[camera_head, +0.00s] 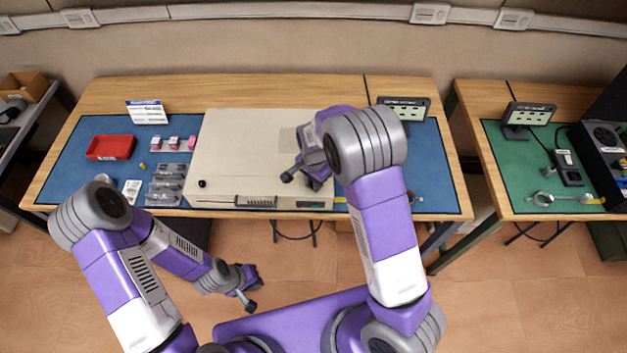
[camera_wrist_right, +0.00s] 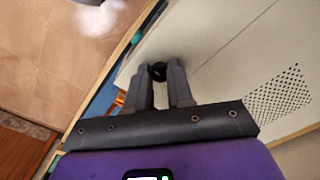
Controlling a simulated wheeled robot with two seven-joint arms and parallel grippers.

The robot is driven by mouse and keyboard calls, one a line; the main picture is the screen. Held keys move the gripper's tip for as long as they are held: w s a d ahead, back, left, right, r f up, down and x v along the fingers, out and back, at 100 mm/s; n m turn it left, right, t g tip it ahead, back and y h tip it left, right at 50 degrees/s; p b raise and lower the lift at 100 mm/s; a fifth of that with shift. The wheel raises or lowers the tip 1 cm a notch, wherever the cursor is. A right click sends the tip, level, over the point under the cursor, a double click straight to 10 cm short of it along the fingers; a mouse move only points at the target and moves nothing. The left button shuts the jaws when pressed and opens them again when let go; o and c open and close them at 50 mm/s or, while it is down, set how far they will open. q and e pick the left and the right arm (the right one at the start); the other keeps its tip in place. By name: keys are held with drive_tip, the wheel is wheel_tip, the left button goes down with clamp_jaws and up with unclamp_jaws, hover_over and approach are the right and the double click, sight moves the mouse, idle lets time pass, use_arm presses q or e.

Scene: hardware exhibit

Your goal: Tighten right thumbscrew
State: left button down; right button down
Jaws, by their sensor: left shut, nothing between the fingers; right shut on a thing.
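A beige computer case (camera_head: 235,150) lies flat on the blue mat. A black thumbscrew (camera_head: 202,183) stands at its left front corner. My right gripper (camera_head: 301,180) is over the right front part of the case. In the right wrist view, my right gripper (camera_wrist_right: 160,80) is shut on a black thumbscrew (camera_wrist_right: 158,71), with the knob between its fingertips at the pale case surface. In the head view that right thumbscrew is hidden by my gripper. My left gripper (camera_head: 249,294) is shut and empty, low over the floor in front of the table.
A red tray (camera_head: 111,147), a grey parts organizer (camera_head: 168,184) and small pink-and-white boxes (camera_head: 173,143) lie left of the case. A small display (camera_head: 404,107) stands at the back right. A second table with a green mat (camera_head: 510,170) is further right.

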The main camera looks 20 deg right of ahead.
idle(0.3)
drive_tip(key=c, duration=1)
unclamp_jaws()
wheel_tip(320, 180, up, 8)
drive_tip(key=shift+f+p, duration=0.2)
drive_tip(key=shift+p, duration=0.3)
